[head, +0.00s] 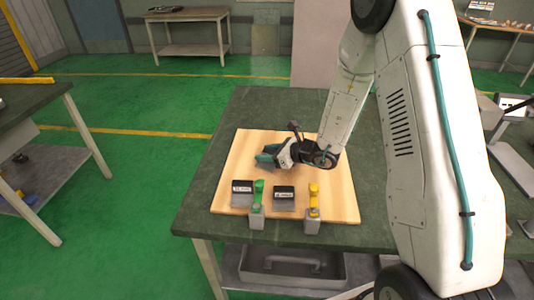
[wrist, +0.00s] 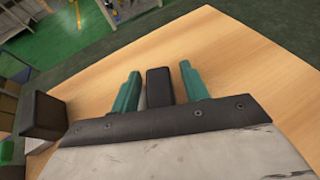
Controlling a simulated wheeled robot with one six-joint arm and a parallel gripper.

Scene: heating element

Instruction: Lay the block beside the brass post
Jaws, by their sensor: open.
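My gripper (head: 265,158) is low over the wooden board, with its teal fingers pointing left. In the wrist view its open fingers (wrist: 160,90) stand on either side of a dark block (wrist: 160,84). A gap shows on the right of this block; whether the left finger touches it I cannot tell. In the head view I cannot make this block out behind the gripper. I cannot pick out a brass post with certainty in either view.
Two black labelled blocks (head: 241,187) (head: 284,192) sit near the front of the wooden board (head: 230,160). A green-handled clamp (head: 258,195) and a yellow-handled clamp (head: 313,200) stand beside them. Another dark block (wrist: 43,115) shows left in the wrist view. The board's back left is clear.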

